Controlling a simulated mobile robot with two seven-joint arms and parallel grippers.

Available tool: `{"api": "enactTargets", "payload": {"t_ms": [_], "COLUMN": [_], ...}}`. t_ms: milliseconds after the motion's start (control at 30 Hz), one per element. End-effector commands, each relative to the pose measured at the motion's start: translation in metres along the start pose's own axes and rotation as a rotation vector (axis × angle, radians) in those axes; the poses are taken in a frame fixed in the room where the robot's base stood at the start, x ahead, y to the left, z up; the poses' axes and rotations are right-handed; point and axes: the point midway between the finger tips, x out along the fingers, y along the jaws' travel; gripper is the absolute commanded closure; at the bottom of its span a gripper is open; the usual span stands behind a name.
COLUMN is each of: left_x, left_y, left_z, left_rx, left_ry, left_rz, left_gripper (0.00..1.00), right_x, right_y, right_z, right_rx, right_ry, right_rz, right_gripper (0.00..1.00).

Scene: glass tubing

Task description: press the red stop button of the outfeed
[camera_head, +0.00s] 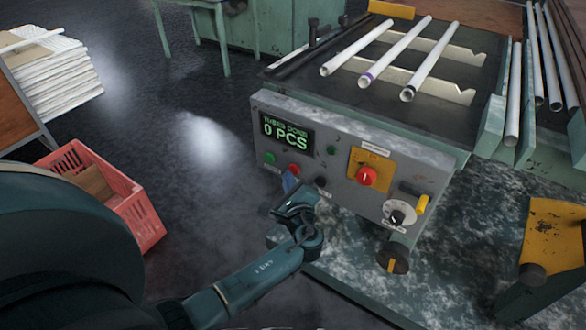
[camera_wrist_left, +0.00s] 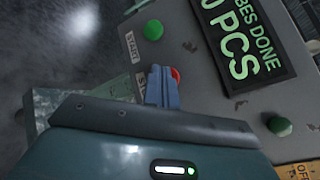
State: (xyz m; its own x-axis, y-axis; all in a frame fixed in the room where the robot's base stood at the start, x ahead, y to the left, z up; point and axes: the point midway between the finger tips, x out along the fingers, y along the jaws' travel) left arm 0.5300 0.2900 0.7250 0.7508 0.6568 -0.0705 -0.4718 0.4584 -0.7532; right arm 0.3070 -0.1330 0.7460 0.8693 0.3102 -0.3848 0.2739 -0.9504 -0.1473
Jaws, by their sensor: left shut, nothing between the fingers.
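The small red stop button (camera_head: 294,169) sits on the grey control panel (camera_head: 330,190), right of a green start button (camera_head: 269,158). In the left wrist view only an edge of the red button (camera_wrist_left: 176,74) shows behind my fingertips, and its label is mostly covered. My left gripper (camera_head: 289,183) is shut and empty, its blue fingers (camera_wrist_left: 162,88) pointing at the panel right at the red button. I cannot tell whether the tips touch it. The green start button (camera_wrist_left: 153,30) shows clear of the fingers. My right gripper is not in view.
A larger red knob (camera_head: 366,176) on a yellow plate, a dial (camera_head: 399,214) and a display (camera_head: 287,133) reading 0 PCS share the panel. Glass tubes (camera_head: 395,52) lie on the rack behind. A red crate (camera_head: 100,190) stands at the left.

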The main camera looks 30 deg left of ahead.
Motion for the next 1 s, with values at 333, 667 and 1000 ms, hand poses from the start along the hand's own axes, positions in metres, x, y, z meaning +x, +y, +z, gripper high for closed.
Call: {"api": "enactTargets", "payload": {"t_ms": [333,667,1000], "left_x": [-0.004,-0.019,-0.038], "left_y": [0.003,0.013,0.028], "left_z": [0.003,0.016,0.029], "left_rx": [0.001,0.003,0.001], "left_ry": [0.000,0.001,0.000], "left_rz": [0.000,0.001,0.001], "left_gripper": [1.00,1.00,1.00], "right_x": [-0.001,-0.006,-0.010], "right_y": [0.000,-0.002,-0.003], "right_z": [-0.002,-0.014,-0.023], "right_rx": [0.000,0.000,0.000], "right_ry": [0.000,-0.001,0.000], "right_rz": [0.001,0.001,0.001], "right_gripper": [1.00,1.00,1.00]}}
